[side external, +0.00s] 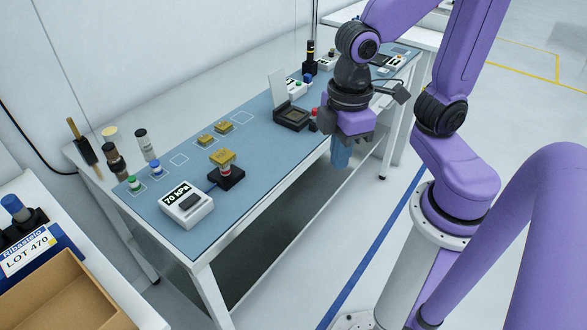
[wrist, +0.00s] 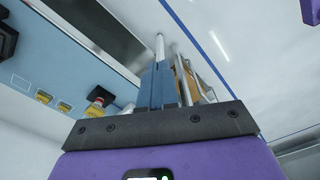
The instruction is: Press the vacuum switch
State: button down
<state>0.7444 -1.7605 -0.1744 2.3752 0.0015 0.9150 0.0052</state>
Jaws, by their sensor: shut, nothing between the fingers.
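The vacuum unit, a white box (side external: 180,212) with a "70 kPa" display, sits at the near left end of the blue mat. A dark switch (side external: 188,202) is on its top face. My gripper (side external: 341,165) has blue fingers pointing down and is beyond the table's front edge, well to the right of the box and apart from it. The fingers are shut with nothing between them; they also show in the wrist view (wrist: 160,72). I cannot make out the white box in the wrist view.
Beside the box, a black block (side external: 228,180) carries a red-ringed post with a gold chip (side external: 222,157) on top. Two gold chips (side external: 206,139) lie farther back. An open-lidded black socket (side external: 291,117) is near my gripper. Small bottles (side external: 146,146) stand at the back left.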

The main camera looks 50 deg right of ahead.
jog(key=s+d+n, duration=0.1)
jog(key=s+d, duration=0.2)
jog(key=s, duration=0.1)
jog(key=shift+s+d+f, duration=0.3)
jog(key=shift+s+d, duration=0.1)
jog(key=w+a+r+n, duration=0.2)
jog(key=w+a+n, duration=0.4)
jog(key=w+a, duration=0.15)
jog(key=w+a+r+n, duration=0.2)
jog(key=w+a+n, duration=0.4)
jog(key=w, duration=0.2)
jog(key=w+a+f+n, duration=0.1)
jog(key=w+a+n, duration=0.2)
jog(key=w+n, duration=0.2)
jog(key=w+a+f+n, duration=0.1)
jog(key=w+a+n, duration=0.3)
jog(key=w, duration=0.7)
jog(key=shift+w+f+n, duration=0.25)
jog(key=shift+f+n, duration=0.15)
jog(key=shift+n, duration=0.8)
jog(key=shift+a, duration=0.1)
